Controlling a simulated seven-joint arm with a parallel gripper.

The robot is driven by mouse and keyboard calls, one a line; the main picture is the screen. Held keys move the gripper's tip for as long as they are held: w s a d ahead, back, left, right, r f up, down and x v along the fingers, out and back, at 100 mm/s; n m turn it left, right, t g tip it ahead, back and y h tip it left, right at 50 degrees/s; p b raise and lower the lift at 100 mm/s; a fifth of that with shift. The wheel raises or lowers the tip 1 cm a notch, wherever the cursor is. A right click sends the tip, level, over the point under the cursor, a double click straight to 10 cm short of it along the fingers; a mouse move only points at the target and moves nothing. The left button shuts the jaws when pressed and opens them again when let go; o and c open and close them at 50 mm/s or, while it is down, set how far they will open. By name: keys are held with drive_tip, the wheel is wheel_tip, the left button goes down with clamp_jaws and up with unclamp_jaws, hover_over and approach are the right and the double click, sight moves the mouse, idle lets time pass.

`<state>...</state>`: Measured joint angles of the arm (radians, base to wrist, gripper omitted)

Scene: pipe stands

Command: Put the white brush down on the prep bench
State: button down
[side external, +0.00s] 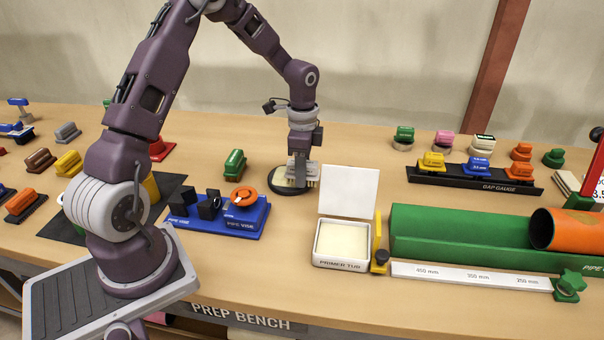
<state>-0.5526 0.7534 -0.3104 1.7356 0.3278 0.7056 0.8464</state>
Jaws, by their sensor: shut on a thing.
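My gripper (299,167) points straight down at the middle of the bench, shut on a pale, whitish piece that looks like the white brush (312,174). The fingers hide part of the brush. It is at a dark round pad (288,190) on the wooden prep bench (260,287). I cannot tell whether the brush touches the pad or is just above it.
The blue pipe vise (245,220) and a green block (235,163) are to the left. The primer tub (341,243) stands in front right with its lid up. A green pipe stand (450,232) holding an orange pipe (566,230) and the gap gauge (475,179) lie right. Bare bench shows behind the tub.

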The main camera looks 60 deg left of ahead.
drive_tip(key=shift+r, duration=0.3)
